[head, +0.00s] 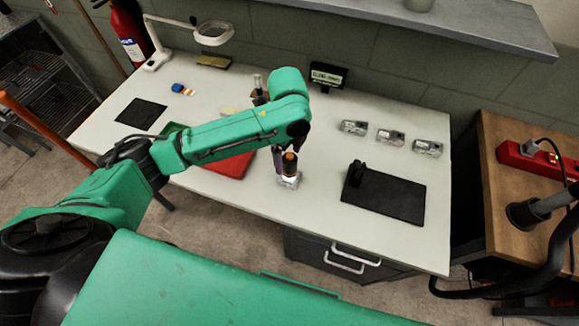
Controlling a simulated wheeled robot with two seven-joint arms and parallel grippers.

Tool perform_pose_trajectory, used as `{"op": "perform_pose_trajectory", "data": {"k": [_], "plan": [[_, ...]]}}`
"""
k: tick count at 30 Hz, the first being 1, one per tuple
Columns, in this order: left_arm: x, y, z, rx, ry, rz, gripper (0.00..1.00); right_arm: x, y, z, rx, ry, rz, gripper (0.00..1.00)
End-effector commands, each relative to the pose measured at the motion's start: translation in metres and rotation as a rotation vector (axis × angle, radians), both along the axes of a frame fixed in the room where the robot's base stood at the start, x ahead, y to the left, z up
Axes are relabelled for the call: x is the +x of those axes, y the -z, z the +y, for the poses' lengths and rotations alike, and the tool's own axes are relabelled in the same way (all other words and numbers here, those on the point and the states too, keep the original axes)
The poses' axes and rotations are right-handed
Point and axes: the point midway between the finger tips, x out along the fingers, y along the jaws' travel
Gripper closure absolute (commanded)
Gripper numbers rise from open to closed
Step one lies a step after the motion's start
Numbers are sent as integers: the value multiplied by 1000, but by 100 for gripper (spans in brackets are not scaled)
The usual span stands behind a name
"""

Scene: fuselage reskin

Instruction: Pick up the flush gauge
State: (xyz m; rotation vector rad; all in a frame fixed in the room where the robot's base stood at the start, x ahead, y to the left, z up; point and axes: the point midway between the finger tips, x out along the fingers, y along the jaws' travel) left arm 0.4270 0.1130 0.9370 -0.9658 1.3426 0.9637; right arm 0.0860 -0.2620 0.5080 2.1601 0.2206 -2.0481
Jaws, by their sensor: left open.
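My left arm reaches in from the left over the white table. Its gripper (287,158) points down near the middle of the table and is open. A small upright thing with an orange and dark top and a silver base, which looks like the flush gauge (289,181), stands on the table right at the fingers. The fingers partly cover it, and I cannot tell whether they touch it. My right gripper is not in view.
A black mat (395,200) with a small black stand (355,173) lies to the right. Several silver blocks (390,137) sit behind it. A red tray (235,165) lies left of the gripper, partly under my arm. A magnifier lamp (213,37) stands at the back left.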

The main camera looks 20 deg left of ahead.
Motion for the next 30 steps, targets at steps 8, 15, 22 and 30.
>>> {"op": "perform_pose_trajectory", "data": {"k": [8, 15, 22, 30], "plan": [[-1, 46, -2, 1, -1, 1, 14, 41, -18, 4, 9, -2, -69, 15], [0, 53, -2, -1, 0, -2, 14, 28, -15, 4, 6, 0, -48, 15], [0, 53, -2, -1, 0, -2, 98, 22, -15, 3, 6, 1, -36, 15], [0, 51, -3, -1, 0, -4, 100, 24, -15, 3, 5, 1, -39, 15]]}}
